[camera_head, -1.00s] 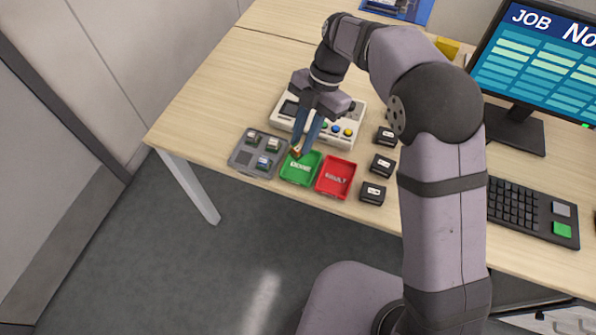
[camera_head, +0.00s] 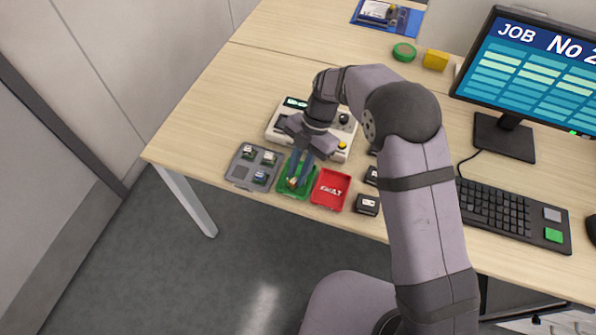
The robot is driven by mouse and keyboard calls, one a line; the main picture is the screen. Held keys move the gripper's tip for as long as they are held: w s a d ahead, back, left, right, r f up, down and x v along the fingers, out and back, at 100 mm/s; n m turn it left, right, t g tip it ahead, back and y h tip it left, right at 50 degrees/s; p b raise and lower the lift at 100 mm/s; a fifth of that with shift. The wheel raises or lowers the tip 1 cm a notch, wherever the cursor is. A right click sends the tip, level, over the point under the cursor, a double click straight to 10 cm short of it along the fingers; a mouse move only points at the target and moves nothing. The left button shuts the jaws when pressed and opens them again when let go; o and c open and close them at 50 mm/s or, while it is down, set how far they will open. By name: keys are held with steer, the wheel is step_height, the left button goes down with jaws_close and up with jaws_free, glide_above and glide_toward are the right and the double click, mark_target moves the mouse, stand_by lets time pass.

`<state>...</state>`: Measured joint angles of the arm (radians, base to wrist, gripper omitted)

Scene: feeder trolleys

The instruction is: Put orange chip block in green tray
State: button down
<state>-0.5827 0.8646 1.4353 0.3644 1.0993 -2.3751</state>
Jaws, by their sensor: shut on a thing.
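The green tray (camera_head: 311,187) lies near the table's front edge, between the grey tray and the red tray. My gripper (camera_head: 294,182) points down with its blue fingers over the inside of the green tray. It is shut on the small orange chip block (camera_head: 292,184), of which only a little shows at the fingertips. The block is within the tray's outline; I cannot tell whether it touches the tray's floor. The fingers hide part of the tray.
The grey tray (camera_head: 238,172) at left holds several chip blocks. The red tray (camera_head: 331,189) stands close at right, with black blocks (camera_head: 367,204) beyond it. A white console (camera_head: 283,117) stands behind. A monitor (camera_head: 530,70) and keyboard (camera_head: 500,208) are at right.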

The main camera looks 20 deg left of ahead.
steer(key=shift+f, duration=0.55)
steer(key=shift+f, duration=0.2)
steer(key=c, duration=1.9)
jaws_free()
steer(key=shift+r, duration=0.1)
steer(key=shift+r, duration=0.25)
steer(key=shift+w+r, duration=0.2)
steer(key=b+v, duration=0.2)
steer(key=v, duration=0.9)
steer(key=shift+r, duration=0.2)
